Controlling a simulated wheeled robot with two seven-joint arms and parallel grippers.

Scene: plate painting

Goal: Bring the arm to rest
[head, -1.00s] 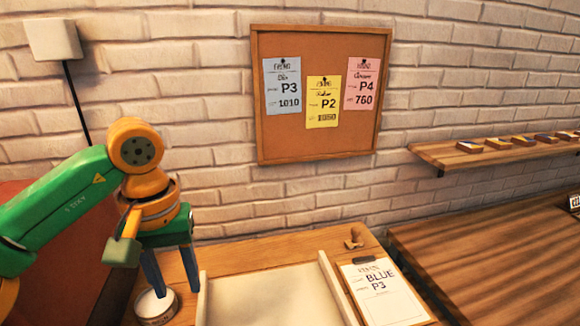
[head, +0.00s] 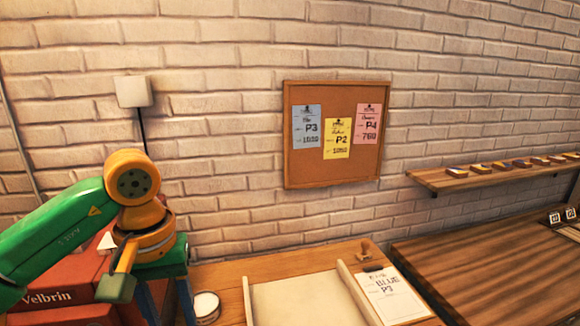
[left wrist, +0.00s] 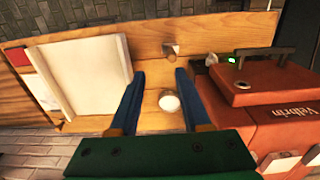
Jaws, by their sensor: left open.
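My left arm comes in from the left in the head view, with its green and orange links bent at the wrist. Its gripper points down, and its blue fingers are partly cut off at the bottom edge. In the left wrist view the left gripper (left wrist: 158,95) is open and empty, its two blue fingers spread apart. A small white round container (head: 206,306) stands on the wooden table just right of the gripper. It also shows between the fingers in the left wrist view (left wrist: 169,102), apart from them. My right gripper is in neither view.
A cream tray (head: 248,300) and a clipboard reading BLUE P3 (head: 390,295) lie on the table. A red Velbrin machine (head: 70,285) stands left. A corkboard (head: 335,170) with three cards hangs behind. A wall shelf (head: 440,180) and a brown table (head: 480,270) are right.

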